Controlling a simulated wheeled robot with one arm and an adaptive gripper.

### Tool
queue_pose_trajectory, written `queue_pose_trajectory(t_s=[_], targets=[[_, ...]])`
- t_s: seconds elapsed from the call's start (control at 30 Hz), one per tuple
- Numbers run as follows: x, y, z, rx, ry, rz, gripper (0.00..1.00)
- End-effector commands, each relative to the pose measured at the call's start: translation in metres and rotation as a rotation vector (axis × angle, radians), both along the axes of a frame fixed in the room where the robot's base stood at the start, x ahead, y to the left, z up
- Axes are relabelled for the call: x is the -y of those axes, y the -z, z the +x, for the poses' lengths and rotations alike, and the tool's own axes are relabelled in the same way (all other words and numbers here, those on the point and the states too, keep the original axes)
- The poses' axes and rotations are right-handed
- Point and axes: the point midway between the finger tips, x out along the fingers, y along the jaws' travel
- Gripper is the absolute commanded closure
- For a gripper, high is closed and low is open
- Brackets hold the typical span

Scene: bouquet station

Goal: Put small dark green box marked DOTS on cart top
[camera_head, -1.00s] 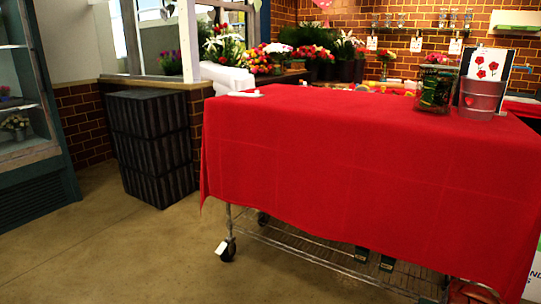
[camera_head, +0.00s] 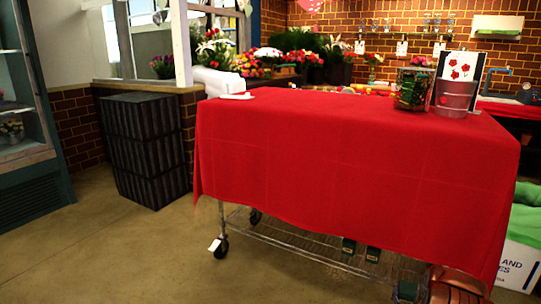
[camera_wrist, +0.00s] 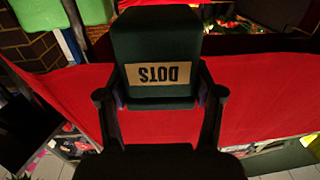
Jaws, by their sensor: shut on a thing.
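The small dark green box marked DOTS (camera_wrist: 158,45) is in the wrist view, between the two fingers of my gripper (camera_wrist: 161,96). Its tan label reads upside down in that view. My gripper is shut on the box, one finger on each side. The cart (camera_head: 345,150) stands in the head view with a red cloth over its top. Red cloth also shows behind the box in the wrist view (camera_wrist: 255,100). My gripper and the held box do not show in the head view.
A glass vase (camera_head: 412,92) and a metal bucket (camera_head: 455,97) stand at the cart top's back right. A white item (camera_head: 237,96) lies at its back left. The cloth's middle is bare. Small dark boxes (camera_head: 348,246) sit on the lower rack. Black crates (camera_head: 146,150) stand left.

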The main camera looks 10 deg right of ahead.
Motion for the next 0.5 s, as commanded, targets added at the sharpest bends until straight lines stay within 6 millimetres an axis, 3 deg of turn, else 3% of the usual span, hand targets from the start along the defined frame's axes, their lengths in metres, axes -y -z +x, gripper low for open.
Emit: queue_pose_trajectory(t_s=[0.27, 0.5], targets=[[-0.04, -0.059, 0.056, 0.008, -0.082, -0.004, 0.73], [-0.089, -0.114, 0.101, 0.008, -0.161, -0.003, 0.73]])
